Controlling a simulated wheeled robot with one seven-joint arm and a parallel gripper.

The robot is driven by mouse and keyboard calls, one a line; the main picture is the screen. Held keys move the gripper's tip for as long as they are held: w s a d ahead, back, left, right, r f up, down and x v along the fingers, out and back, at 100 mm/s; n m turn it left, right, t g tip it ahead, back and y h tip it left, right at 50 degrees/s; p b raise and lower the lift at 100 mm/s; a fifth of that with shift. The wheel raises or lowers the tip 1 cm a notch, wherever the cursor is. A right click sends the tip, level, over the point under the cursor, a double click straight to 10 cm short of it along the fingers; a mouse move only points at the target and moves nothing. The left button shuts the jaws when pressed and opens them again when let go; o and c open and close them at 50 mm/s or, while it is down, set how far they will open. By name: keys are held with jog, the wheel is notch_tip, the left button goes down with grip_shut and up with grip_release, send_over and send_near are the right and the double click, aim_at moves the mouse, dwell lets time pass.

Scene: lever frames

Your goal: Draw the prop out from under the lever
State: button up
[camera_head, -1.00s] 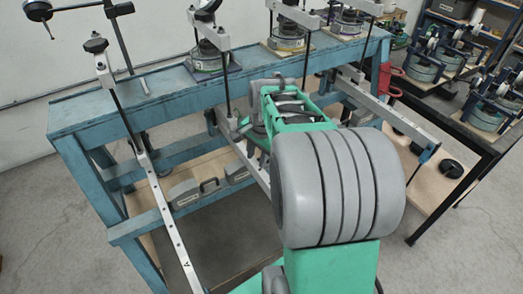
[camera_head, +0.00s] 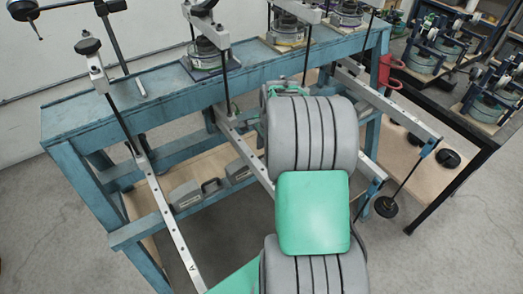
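The blue lever frame (camera_head: 85,125) spans the view, with long pale levers slanting down toward me. The left lever (camera_head: 167,210) bears a letter A near its low end. A middle lever (camera_head: 246,153) runs down behind my arm. At the right, one lever (camera_head: 396,109) ends in a blue tip, and a shorter lever end (camera_head: 372,170) shows beside my arm. I cannot pick out the prop; my arm covers the middle of the frame. My gripper is hidden behind my own grey and green arm links, so its fingers and any contact do not show.
Cells with round bases (camera_head: 207,55) stand along the frame's top beam. Grey weights (camera_head: 185,195) lie on the low wooden shelf. A hanging rod carries a black disc (camera_head: 386,207) at the right. A dark table (camera_head: 470,128) with more devices stands far right. Floor at left is clear.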

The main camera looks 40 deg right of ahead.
jog(key=shift+w+f, duration=0.25)
jog(key=shift+f, duration=0.9)
grip_shut()
dwell(0.5)
